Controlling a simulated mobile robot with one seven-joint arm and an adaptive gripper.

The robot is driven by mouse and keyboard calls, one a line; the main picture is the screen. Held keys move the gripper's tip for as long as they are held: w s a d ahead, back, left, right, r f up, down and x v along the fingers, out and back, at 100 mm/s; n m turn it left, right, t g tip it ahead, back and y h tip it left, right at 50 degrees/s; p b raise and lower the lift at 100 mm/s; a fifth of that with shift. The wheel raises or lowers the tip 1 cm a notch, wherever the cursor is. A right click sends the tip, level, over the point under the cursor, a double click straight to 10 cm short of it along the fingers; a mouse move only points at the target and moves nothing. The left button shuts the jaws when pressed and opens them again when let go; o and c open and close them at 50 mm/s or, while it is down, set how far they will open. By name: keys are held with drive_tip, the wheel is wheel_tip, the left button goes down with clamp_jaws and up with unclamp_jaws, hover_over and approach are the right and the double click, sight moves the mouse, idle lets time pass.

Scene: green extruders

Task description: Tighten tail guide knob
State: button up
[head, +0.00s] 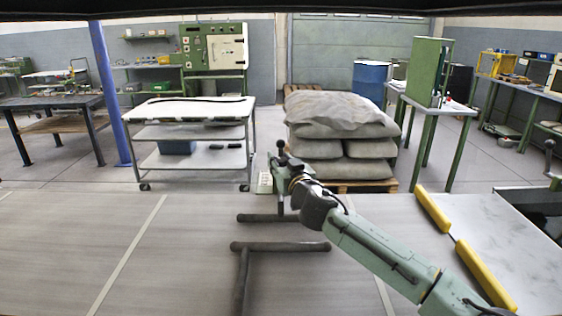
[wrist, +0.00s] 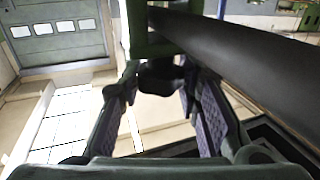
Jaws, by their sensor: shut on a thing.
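In the wrist view, a small black knob (wrist: 160,76) sits below a green bracket (wrist: 140,32) of the tail guide. My gripper (wrist: 160,92) has its two purple-padded fingers on either side of the knob and is shut on it. The fingers hide part of the knob's sides. A thick dark tube (wrist: 245,60) runs from the bracket towards the lower right, close above the right finger. In the head view, my gripper (head: 288,172) is at the guide's dark stand, and the knob is too small to tell apart there.
Dark floor bars (head: 280,246) form the stand's base. A white trolley (head: 190,110) stands behind to the left, and grey sacks (head: 345,125) on a pallet are just behind my gripper. A marble-topped table with yellow rails (head: 485,275) is at the right. The left floor is clear.

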sight(281, 159)
drive_tip(key=o, duration=1.2)
drive_tip(key=shift+c, duration=0.2)
drive_tip(key=shift+r, duration=0.1)
wheel_tip(281, 159, up, 10)
drive_tip(key=shift+f, duration=0.1)
